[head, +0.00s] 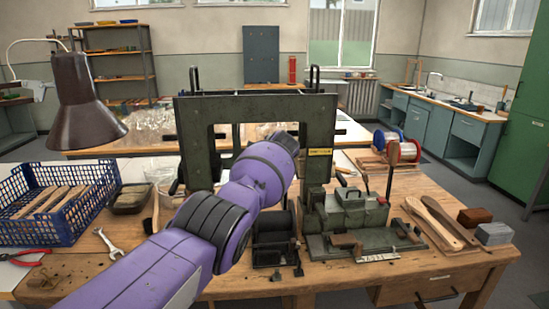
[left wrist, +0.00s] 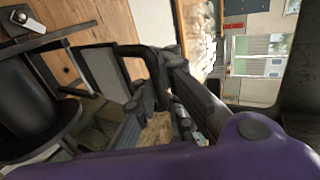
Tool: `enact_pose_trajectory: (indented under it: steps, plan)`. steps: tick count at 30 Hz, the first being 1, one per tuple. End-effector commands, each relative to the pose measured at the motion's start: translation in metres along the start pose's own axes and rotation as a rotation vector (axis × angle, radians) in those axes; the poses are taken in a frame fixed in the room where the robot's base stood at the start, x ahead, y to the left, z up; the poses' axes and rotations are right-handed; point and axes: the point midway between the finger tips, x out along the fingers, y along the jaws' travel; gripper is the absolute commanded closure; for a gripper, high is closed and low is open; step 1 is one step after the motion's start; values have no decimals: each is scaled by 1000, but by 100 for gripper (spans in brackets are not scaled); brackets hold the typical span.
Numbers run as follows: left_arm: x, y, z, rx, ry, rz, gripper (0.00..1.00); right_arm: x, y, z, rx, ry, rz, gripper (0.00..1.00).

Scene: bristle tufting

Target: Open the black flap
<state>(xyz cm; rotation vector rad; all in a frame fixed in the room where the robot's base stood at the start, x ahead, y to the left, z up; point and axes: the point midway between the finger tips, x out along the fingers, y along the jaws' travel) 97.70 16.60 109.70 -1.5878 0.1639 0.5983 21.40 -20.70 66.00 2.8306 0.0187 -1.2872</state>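My left arm, purple with dark joints, comes in from the lower left in the head view and reaches in front of the dark green machine frame (head: 188,140). Its gripper is hidden behind the arm there. In the left wrist view my left gripper (left wrist: 155,80) shows its dark fingers apart beside a black curved bar (left wrist: 143,50) next to a grey panel with dark edges (left wrist: 103,72). This may be the black flap, but I cannot tell for sure. Whether the fingers touch the bar is unclear. My right gripper is not in view.
A black roller unit (head: 272,225) sits below the arm. A green metal block (head: 347,210) stands to its right. A blue crate (head: 85,215), a wrench (head: 108,243) and a brown lamp (head: 83,105) are at left. Wooden brush bodies (head: 433,222) lie at right.

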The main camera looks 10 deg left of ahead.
Motion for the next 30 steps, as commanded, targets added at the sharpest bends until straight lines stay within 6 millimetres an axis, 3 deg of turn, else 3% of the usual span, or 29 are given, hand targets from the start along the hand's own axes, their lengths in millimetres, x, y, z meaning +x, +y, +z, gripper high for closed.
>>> enact_pose_trajectory:
  steps: [1,20,26,30]
  plan:
    - [-4,-13,-1,-5,3,-12,100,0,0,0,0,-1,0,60]
    - [-4,-17,-2,-5,6,-4,100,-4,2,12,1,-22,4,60]
    - [-4,-16,-2,-4,6,-2,73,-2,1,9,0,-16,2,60]
    - [-3,-12,-2,-3,5,3,72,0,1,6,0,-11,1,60]
